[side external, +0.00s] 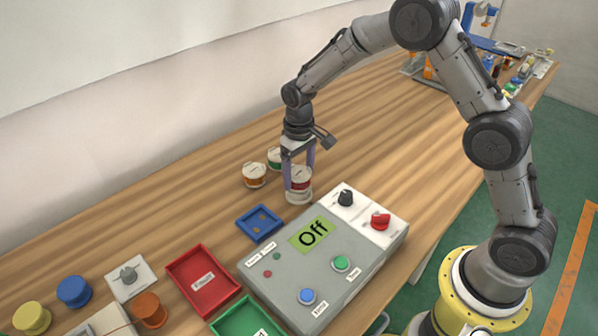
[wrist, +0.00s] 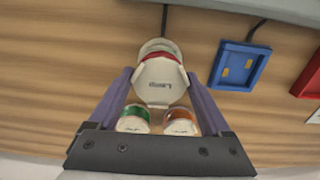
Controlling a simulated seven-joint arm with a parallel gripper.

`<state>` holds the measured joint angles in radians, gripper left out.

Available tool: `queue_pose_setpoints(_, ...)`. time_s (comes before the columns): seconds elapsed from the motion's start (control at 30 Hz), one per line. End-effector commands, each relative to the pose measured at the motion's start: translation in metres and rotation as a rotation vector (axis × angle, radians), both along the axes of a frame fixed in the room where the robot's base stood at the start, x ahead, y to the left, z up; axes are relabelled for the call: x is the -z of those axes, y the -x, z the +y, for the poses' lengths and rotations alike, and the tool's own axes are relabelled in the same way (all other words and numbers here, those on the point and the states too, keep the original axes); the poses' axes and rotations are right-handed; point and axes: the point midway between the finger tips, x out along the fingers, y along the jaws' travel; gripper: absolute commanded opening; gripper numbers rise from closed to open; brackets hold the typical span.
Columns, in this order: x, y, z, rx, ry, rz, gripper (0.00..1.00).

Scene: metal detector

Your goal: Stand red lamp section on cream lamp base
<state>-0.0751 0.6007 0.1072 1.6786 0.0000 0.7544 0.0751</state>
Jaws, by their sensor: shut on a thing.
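The red lamp section (side external: 300,180) is a short cylinder with a red band and a white top. My gripper (side external: 298,178) is shut on it, with a purple finger on each side. The cream lamp base (side external: 298,197) is directly beneath the section in the side view. In the wrist view the section's white labelled top (wrist: 160,82) shows between the fingers (wrist: 160,88), and part of the base (wrist: 158,46) shows behind it. The section looks upright and close above or touching the base; I cannot tell which.
An orange-banded section (side external: 254,175) and a green-banded section (side external: 274,158) stand to the left and behind. A blue tray (side external: 260,223) and the grey control box (side external: 318,262) lie in front. A red tray (side external: 203,280) is further left.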

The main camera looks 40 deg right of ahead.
Motion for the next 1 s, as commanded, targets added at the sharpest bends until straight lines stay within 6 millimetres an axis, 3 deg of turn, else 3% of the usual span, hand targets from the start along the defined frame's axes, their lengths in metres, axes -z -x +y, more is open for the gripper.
queue_pose_setpoints(0.93, 0.0036, 0.0004, 0.0, 0.0, 0.0, 0.0, 0.38)
queue_pose_setpoints(0.97, 0.0036, 0.0004, 0.0, 0.0, 0.0, 0.0, 0.84)
queue_pose_setpoints(1.0, 0.0036, 0.0004, 0.0, 0.0, 0.0, 0.0, 0.91)
